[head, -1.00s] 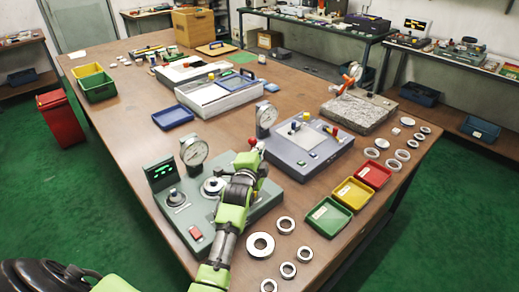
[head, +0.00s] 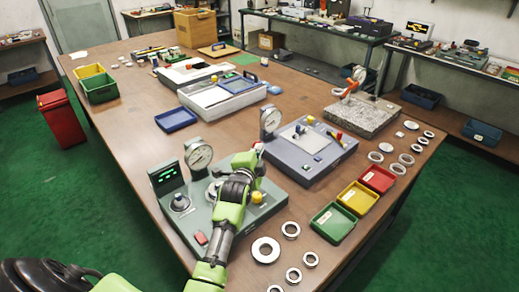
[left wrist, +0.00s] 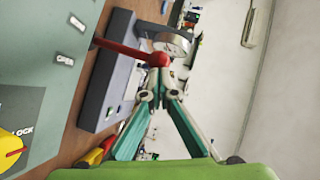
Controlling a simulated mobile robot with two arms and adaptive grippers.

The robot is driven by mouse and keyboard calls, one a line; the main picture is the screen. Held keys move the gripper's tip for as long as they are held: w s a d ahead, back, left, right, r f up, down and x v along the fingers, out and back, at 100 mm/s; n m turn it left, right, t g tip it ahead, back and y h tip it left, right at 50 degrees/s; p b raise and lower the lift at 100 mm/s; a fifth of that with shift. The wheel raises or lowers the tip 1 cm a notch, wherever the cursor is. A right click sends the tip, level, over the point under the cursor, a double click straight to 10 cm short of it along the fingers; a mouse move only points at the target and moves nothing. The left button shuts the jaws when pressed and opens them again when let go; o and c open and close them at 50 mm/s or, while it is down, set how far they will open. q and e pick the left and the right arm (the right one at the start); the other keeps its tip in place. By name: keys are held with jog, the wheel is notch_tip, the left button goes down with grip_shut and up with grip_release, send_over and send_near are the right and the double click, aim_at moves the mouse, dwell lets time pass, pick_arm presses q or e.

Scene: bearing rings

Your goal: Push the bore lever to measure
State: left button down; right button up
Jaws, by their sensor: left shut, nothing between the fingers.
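The grey-green bore gauge station (head: 172,210) stands at the near side of the table. It carries a dial gauge (head: 198,155), a lit green display (head: 165,177) and a yellow knob (head: 257,197). The bore lever is a red rod with a red ball end (left wrist: 158,60) in the left wrist view. My left gripper (head: 252,156) is over the right part of the station, shut and empty. In the left wrist view its closed fingertips (left wrist: 160,78) are right at the red ball and appear to touch it. In the head view the gripper hides most of the lever.
A blue-grey instrument (head: 310,148) stands just behind and right of the station. Green (head: 333,222), yellow (head: 358,198) and red (head: 377,179) trays line the right side. Several metal rings, including a large one (head: 266,250), lie in front.

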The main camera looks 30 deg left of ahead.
pick_arm(q)
jog(key=w+a+n+g+h+p, duration=0.1)
jog(key=w+a+n+p, duration=0.1)
jog(key=a+p, duration=0.2)
jog(key=shift+a+r+n+g+h+p, duration=0.15)
jog(key=shift+a+n+g+h+p, duration=0.2)
jog(key=shift+a, duration=0.75)
pick_arm(e)
jog(key=shift+s+a+r, duration=0.1)
jog(key=shift+a+r, duration=0.05)
jog(key=shift+r, duration=1.05)
jog(key=shift+a+r, duration=0.1)
jog(key=shift+r, duration=1.1)
pick_arm(q)
jog(key=shift+w, duration=0.1)
